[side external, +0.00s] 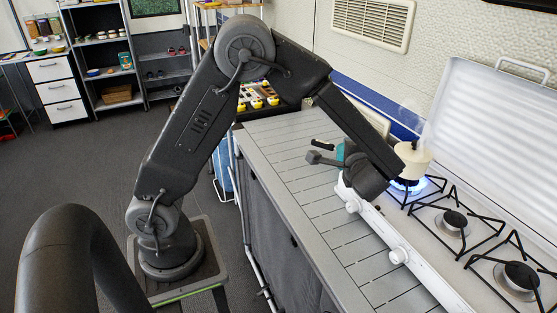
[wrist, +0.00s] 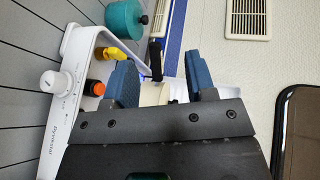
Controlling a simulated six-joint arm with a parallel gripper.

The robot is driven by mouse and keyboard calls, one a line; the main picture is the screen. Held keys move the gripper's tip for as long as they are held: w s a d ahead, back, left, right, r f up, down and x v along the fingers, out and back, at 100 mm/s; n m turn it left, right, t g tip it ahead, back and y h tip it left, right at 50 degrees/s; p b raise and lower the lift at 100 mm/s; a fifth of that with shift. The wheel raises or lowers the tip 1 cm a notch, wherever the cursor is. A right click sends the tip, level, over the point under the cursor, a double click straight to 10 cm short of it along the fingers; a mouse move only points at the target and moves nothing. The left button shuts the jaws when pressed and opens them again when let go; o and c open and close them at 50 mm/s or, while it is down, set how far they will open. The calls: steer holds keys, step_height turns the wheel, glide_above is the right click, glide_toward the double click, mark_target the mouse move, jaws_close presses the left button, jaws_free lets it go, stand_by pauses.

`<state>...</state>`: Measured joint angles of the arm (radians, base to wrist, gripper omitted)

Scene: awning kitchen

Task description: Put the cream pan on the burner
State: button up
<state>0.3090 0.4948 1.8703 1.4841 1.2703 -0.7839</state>
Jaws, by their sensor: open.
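The cream pan (side external: 414,159) is at the far-left burner of the stove, directly above a lit blue flame (side external: 408,185), with steam rising beside it. I cannot tell exactly how it sits on the grate. In the wrist view, part of a cream surface (wrist: 155,93) shows between the two blue fingers of my gripper (wrist: 157,65). The fingers are spread apart and open. In the side view my forearm and wrist hide the fingers and part of the pan's left side. I cannot tell whether either finger touches the pan.
A teal pot (wrist: 124,18) stands on the counter beside the stove, partly hidden in the side view. Two bare burners (side external: 453,221) are to the right. The raised white lid (side external: 490,125) stands behind the stove. The slatted counter (side external: 300,180) is mostly clear.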

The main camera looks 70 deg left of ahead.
steer(key=s+d+r+n+h, duration=0.1)
steer(key=s+d+r+h, duration=0.1)
steer(key=s, duration=0.6)
steer(key=s+d+r+n+h, duration=0.2)
steer(key=s+d+r+h, duration=0.1)
steer(key=s+h, duration=0.3)
steer(key=s+d+r+n+g+h, duration=0.1)
steer(key=s+r+h, duration=0.3)
steer(key=s, duration=0.5)
steer(key=shift+s+d+r+n+h, duration=0.15)
steer(key=shift+s+d+n+h, duration=0.35)
steer(key=shift+d, duration=0.3)
steer(key=shift+w, duration=0.15)
